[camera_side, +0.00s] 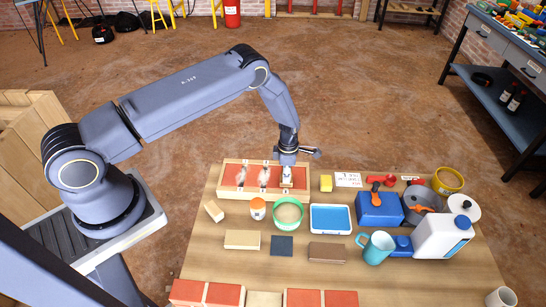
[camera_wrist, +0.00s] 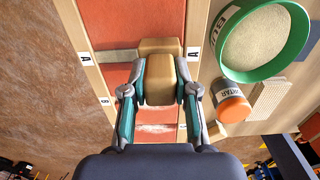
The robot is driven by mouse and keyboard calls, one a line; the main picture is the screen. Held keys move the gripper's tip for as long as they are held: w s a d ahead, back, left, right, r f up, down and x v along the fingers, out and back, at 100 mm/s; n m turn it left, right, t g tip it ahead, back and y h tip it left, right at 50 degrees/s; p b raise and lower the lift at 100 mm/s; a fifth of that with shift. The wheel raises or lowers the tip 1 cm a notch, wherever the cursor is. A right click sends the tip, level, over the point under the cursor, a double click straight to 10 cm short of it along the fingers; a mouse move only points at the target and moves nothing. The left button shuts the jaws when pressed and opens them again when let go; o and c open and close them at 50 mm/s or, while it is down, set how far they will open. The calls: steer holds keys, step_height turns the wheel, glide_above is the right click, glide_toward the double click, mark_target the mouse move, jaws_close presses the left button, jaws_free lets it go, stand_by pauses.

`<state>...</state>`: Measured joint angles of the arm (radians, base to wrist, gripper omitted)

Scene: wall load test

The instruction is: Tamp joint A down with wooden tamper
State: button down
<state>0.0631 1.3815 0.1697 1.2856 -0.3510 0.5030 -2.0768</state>
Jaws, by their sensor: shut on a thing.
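My gripper (camera_side: 288,158) is shut on the wooden tamper (camera_wrist: 160,82), between its teal-edged fingers in the wrist view (camera_wrist: 160,105). The tamper's tan block lies over joint A (camera_wrist: 118,56), a pale grey strip between red bricks, in line with the A labels. The block hides the joint's middle and right part. In the side view the tamper (camera_side: 287,177) stands roughly upright at the right part of the wooden brick frame (camera_side: 228,191). I cannot tell whether it presses on the joint.
Right of the frame are a yellow block (camera_side: 326,183) and a white card (camera_side: 348,180). In front are an orange-lidded jar (camera_side: 258,209), a green tub (camera_side: 288,214) and a blue tray (camera_side: 331,218). A blue box (camera_side: 380,210) and white jug (camera_side: 441,238) stand farther right.

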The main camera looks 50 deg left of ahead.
steer(key=shift+r, duration=3.5)
